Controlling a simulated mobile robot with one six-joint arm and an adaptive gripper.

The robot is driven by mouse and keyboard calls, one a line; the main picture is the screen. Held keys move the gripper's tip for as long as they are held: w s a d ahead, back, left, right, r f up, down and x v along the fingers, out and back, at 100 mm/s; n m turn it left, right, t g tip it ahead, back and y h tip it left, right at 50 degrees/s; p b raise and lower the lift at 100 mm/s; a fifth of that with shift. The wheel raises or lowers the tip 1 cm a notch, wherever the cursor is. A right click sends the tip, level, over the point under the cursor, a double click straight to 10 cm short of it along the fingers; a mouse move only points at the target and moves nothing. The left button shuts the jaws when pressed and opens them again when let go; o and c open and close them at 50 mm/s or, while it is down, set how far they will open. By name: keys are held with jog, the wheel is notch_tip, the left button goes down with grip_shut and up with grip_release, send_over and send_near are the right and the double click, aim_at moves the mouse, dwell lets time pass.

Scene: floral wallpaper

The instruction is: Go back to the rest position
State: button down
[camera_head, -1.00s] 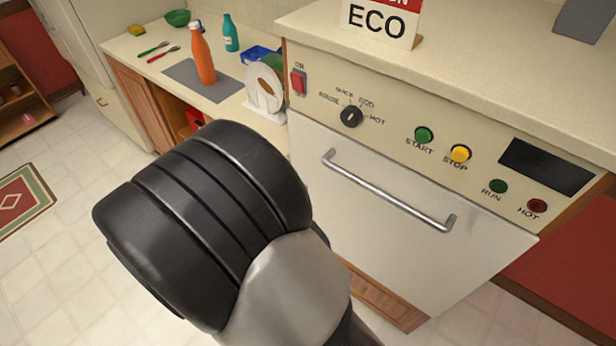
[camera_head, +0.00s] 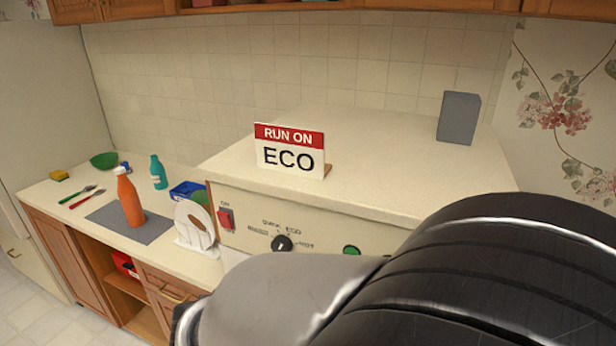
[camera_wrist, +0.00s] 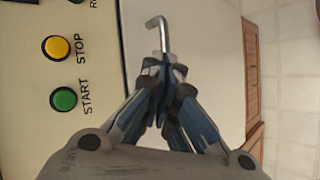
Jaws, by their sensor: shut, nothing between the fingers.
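My gripper (camera_wrist: 163,72) shows in the wrist view with its fingertips together and nothing between them. It points along the front of the dishwasher (camera_wrist: 190,25), and the end of the metal door handle (camera_wrist: 159,32) shows just past the fingertips; I cannot tell whether they touch. The yellow STOP button (camera_wrist: 56,47) and green START button (camera_wrist: 64,98) lie to the left of the fingers. In the head view my arm covers the lower right, hiding the door and much of the panel, and the gripper itself is out of sight there.
A RUN ON ECO sign (camera_head: 289,152) and a grey block (camera_head: 458,118) stand on the dishwasher top. On the left counter are an orange bottle (camera_head: 129,196), a teal bottle (camera_head: 158,172), a green bowl (camera_head: 103,160) and white plates (camera_head: 193,224). Upper cabinets (camera_head: 130,9) hang above.

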jog(key=s+d+r+m+y, duration=0.3)
jog(key=s+d+y, duration=0.1)
jog(key=s+d, duration=0.1)
jog(key=s+d+r+m+y, duration=0.3)
jog(key=s+d+m+y, duration=0.1)
jog(key=s, duration=0.4)
jog(key=shift+d+g+y, duration=0.35)
jog(key=shift+g+y, duration=0.05)
dwell(2.5)
